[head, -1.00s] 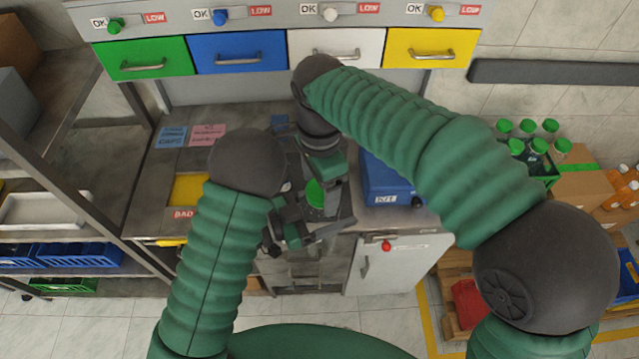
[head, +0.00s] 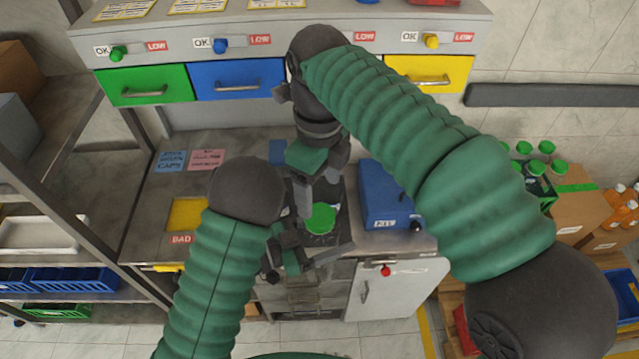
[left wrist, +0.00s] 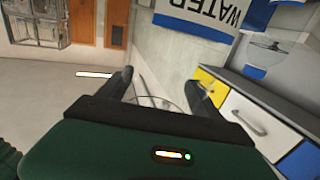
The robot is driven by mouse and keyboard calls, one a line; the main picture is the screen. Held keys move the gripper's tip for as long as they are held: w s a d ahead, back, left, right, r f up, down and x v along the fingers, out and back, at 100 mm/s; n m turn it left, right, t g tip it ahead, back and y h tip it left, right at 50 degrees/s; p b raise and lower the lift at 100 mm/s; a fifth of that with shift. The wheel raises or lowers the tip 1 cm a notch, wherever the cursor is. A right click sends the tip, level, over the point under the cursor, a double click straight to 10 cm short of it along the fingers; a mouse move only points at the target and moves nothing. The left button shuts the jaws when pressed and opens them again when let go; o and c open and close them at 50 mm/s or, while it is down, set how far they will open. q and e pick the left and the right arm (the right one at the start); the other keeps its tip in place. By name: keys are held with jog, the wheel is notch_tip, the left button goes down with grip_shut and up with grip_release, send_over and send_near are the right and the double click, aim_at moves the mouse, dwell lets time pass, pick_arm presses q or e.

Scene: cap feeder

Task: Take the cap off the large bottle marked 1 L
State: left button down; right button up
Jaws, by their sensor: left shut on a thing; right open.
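The green cap (head: 320,218) shows from above in the head view, at the front of the bench. It appears to sit on top of the bottle; the bottle's body and its marking are mostly hidden below it and cannot be read. My left gripper (head: 303,255) is shut on the bottle, just below and left of the cap. In the left wrist view, a clear rounded outline (left wrist: 155,102) shows faintly between the fingers. My right gripper (head: 322,182) is open, just above the cap in the picture, with its fingers apart and no cap between them.
A blue kit box (head: 385,190) stands right of the grippers. A yellow-lined BAD bin (head: 187,214) is on the left of the bench. Coloured drawers (head: 240,80) hang behind. Green-capped bottles (head: 536,165) stand at the far right.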

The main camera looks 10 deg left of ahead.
aim_at(321, 213)
jog(key=shift+r+m, duration=0.15)
jog(key=shift+m, duration=0.85)
notch_tip(321, 213, down, 8)
jog(key=shift+r, duration=0.1)
jog(key=c, duration=1.5)
jog(key=n, duration=0.4)
jog(key=shift+n, duration=0.4)
jog(key=n, duration=0.8)
jog(key=shift+n, duration=0.4)
jog(key=n, duration=0.3)
jog(key=shift+w+d, duration=0.1)
